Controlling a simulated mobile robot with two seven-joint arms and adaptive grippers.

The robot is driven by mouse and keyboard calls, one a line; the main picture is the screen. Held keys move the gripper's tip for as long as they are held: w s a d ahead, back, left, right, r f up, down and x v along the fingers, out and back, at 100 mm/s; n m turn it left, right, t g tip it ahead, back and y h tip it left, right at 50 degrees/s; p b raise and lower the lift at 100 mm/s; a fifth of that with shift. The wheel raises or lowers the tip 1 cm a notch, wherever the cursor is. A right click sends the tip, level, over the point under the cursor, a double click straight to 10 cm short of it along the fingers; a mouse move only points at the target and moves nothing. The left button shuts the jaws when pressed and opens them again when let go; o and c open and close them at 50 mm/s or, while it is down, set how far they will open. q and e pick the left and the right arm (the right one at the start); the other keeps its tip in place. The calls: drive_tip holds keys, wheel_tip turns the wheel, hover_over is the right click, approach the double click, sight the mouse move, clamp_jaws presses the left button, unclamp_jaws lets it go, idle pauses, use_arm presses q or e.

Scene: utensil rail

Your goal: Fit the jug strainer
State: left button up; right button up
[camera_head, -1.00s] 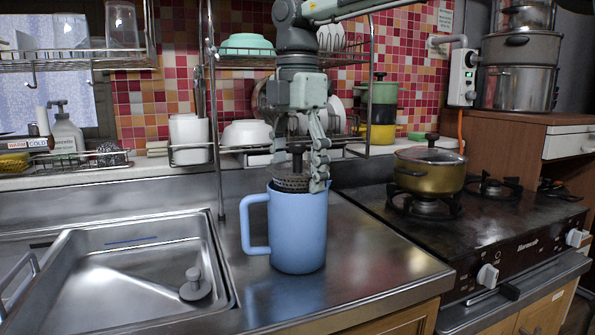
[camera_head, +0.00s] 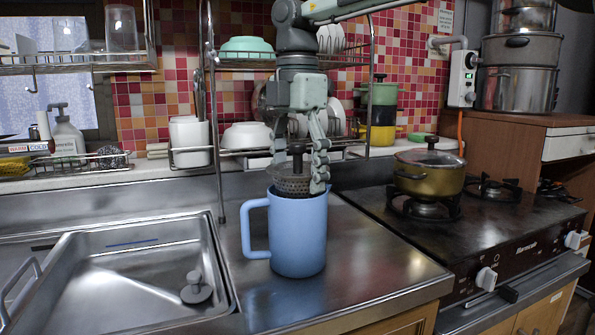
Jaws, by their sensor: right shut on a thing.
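The blue jug (camera_head: 298,240) stands upright on the steel counter, its handle to the left. The strainer (camera_head: 291,183), a dark perforated cup with a black knob on top, is at the jug's mouth. Its perforated side shows above the rim, and its lower end is hidden by the jug's front wall. My right gripper (camera_head: 307,165) comes down from above and is shut on the strainer, its fingers around the knob area. One finger hangs at the right side, close to the jug's rim. My left gripper is not in view.
A sink (camera_head: 130,275) with a grey plug (camera_head: 195,288) lies to the left. A stove with a gold lidded pot (camera_head: 430,174) is on the right. A wire dish rack with bowls (camera_head: 247,135) stands behind; its post (camera_head: 217,150) is near the jug's left.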

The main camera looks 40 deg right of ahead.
idle(0.7)
drive_tip(key=shift+f+b, duration=0.5)
drive_tip(key=shift+f, duration=0.05)
drive_tip(key=shift+p, duration=0.45)
idle(0.3)
drive_tip(key=shift+s+f, duration=0.1)
drive_tip(key=shift+f, duration=0.15)
idle(0.6)
drive_tip(key=o, duration=1.3)
drive_tip(key=shift+w+f, duration=0.1)
drive_tip(key=shift+w, duration=0.1)
drive_tip(key=shift+c, duration=0.2)
drive_tip(key=shift+o, duration=0.2)
drive_tip(key=shift+r, duration=0.25)
